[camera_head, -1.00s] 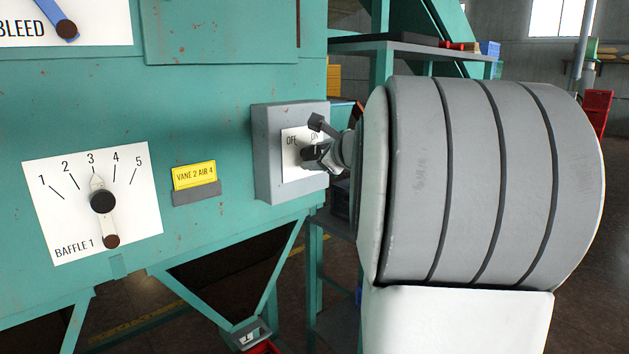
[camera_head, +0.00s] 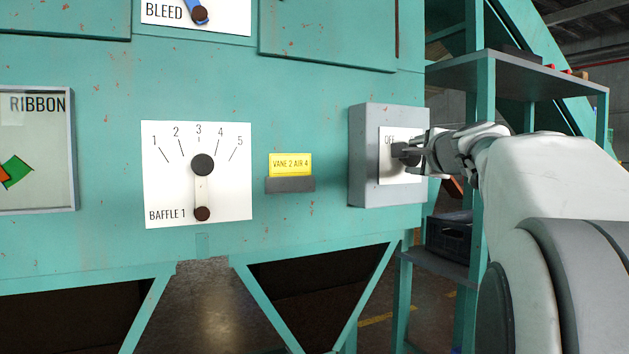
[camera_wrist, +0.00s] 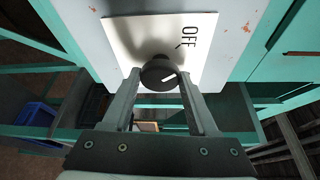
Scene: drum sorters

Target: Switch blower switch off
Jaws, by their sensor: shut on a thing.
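The blower switch is a grey box (camera_head: 362,155) on the teal machine wall, with a white plate (camera_head: 388,172) and a dark round knob (camera_head: 399,152). My gripper (camera_head: 408,154) reaches in from the right and covers part of the plate; "OFF" is readable, "ON" is hidden. In the wrist view, my gripper's two fingers (camera_wrist: 159,77) are shut on the knob (camera_wrist: 155,70), one on each side.
To the left are a yellow "VANE 2 AIR 4" card (camera_head: 290,164), the Baffle 1 dial (camera_head: 231,197) and a framed ribbon window (camera_head: 72,150). A grey shelf (camera_head: 455,75) stands right of the switch box, behind my arm. Teal legs support the machine below.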

